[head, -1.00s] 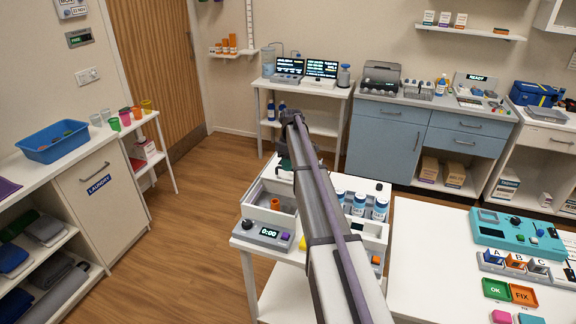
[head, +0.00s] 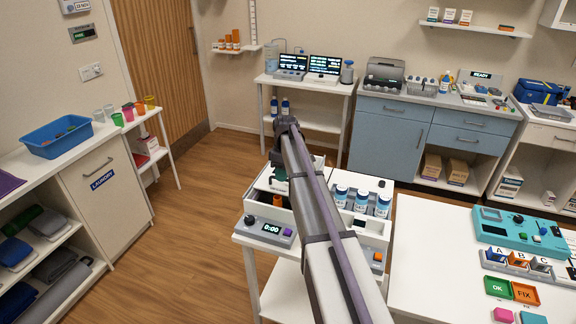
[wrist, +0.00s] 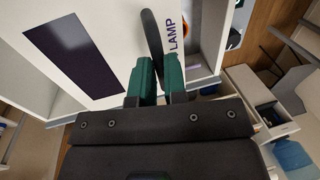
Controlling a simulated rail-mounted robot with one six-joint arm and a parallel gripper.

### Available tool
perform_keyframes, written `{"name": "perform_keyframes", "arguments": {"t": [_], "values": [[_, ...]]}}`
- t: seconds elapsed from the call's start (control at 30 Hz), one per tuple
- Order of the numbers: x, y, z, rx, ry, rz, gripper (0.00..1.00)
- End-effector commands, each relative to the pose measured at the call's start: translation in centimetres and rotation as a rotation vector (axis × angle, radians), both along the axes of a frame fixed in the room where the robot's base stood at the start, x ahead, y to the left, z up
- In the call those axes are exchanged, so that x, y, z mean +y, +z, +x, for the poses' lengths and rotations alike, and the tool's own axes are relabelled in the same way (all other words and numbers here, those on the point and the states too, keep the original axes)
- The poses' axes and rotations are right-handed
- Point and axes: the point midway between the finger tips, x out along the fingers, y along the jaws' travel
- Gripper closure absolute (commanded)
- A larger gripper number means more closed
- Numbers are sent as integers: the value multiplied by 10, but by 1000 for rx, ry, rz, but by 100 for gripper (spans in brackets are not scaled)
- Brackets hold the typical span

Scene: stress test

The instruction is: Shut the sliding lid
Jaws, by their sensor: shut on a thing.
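The white box (head: 262,213) stands on a cart, with an orange vial (head: 277,200) visible in its open part. A white sliding lid (head: 264,183) covers the far part of the box; the arm hides some of it. In the wrist view the lid (wrist: 117,25) carries a dark panel and a black upright handle (wrist: 152,38). My gripper (wrist: 161,75) has its green fingers closed on this handle; in the head view it (head: 280,174) is partly behind my arm. An open strip of the box shows right of the lid in the wrist view.
A control unit (head: 267,231) with a 0:00 display sits at the box's near side. Several blue-labelled white bottles (head: 362,200) stand right of my arm. A white table (head: 430,240) with a teal device is further right. Floor is clear at left.

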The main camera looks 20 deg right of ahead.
Motion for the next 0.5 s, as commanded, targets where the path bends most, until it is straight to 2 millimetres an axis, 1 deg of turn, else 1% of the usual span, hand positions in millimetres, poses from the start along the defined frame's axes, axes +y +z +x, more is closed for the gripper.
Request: {"name": "perform_keyframes", "arguments": {"t": [0.03, 0.2, 0.33, 0.5], "values": [[10, 0, -13, 0, 2, 0, 100], [34, 0, -35, 0, 2, 0, 100], [44, 0, -45, 0, 1, 0, 100], [50, 0, -49, 1, -1, 1, 100]]}}
